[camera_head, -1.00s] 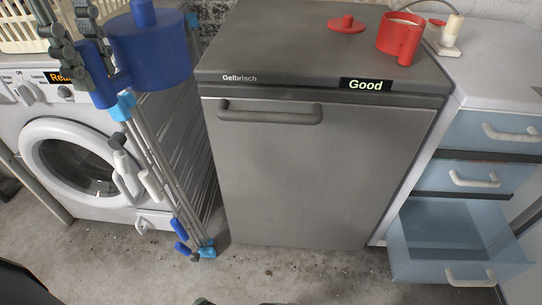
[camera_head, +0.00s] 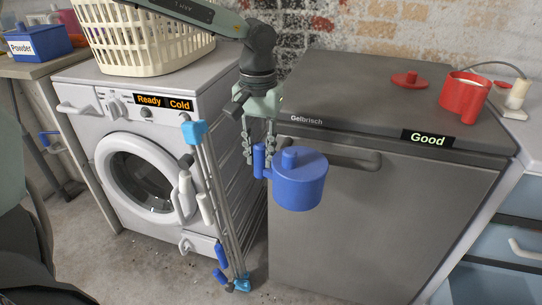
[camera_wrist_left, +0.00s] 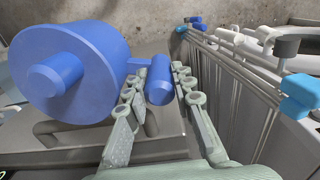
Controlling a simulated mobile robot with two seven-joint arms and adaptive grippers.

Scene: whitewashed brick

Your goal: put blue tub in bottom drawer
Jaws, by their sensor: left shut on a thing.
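The blue tub (camera_head: 300,186) has a round body, a top knob and a side handle. My left gripper (camera_head: 260,160) is shut on that handle and holds the tub in the air before the grey fridge's front, near its handle. In the left wrist view the tub (camera_wrist_left: 85,80) hangs left of the fingers (camera_wrist_left: 158,85), with its handle between them. Light blue drawer fronts (camera_head: 490,243) show at the right edge. They are cut off, and I cannot tell how far the bottom drawer stands open. My right gripper is out of view.
The grey fridge (camera_head: 400,210) carries a red pot (camera_head: 463,97) and a red lid (camera_head: 409,79). A folded drying rack (camera_head: 217,205) stands between it and the washing machine (camera_head: 140,165). A laundry basket (camera_head: 140,45) sits on the washer.

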